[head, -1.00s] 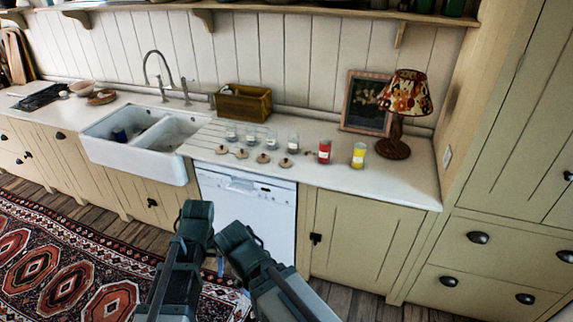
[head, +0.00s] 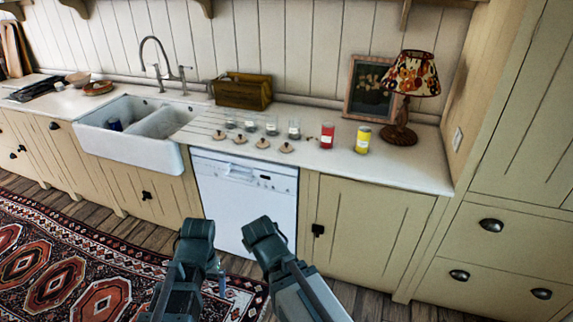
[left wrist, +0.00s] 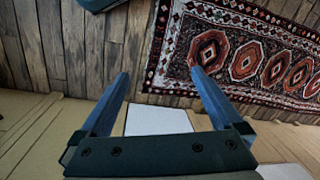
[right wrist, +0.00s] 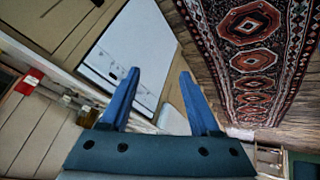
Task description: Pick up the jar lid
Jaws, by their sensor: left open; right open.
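Several small jar lids with knobs lie in a row on the white counter in the head view, from the leftmost lid (head: 219,135) to the rightmost lid (head: 286,147). Several clear glass jars stand just behind them, the rightmost jar (head: 294,130) among them. My left gripper (left wrist: 160,75) is open and empty, low in front of the cabinets, with floor and rug beyond its fingers. My right gripper (right wrist: 159,73) is open and empty, with the dishwasher front beyond its fingers. Both grippers are well away from the lids. Which lid is meant, I cannot tell.
A lamp (head: 400,135) and a framed picture (head: 367,90) stand behind. A wooden box (head: 243,92) and a sink (head: 128,150) are left. The counter front (head: 410,177) at right is clear.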

